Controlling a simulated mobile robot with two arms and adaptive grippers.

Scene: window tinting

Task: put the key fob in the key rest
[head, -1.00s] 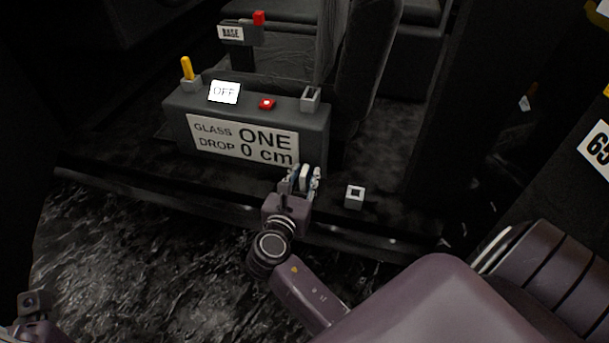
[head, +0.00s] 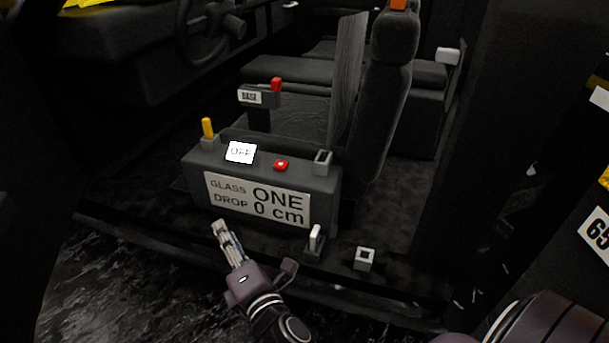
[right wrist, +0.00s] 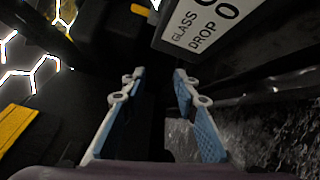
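A small white piece that looks like the key fob (head: 316,236) stands upright in a small grey holder, which looks like the key rest (head: 313,254), on the dark floor by the door sill. How deep it sits is too small to tell. My right gripper (head: 220,229) is left of it, apart from it, in front of the sign. In the right wrist view my right gripper (right wrist: 160,85) has its two blue-padded fingers apart with nothing between them. My left gripper is not in view.
A second grey square socket (head: 364,259) stands on the floor to the right. Behind is a dark console (head: 331,190) with a sign (head: 257,199), yellow lever (head: 208,128), OFF display (head: 241,152), red button (head: 282,165) and grey slotted holder (head: 322,162). A seat (head: 384,100) rises behind.

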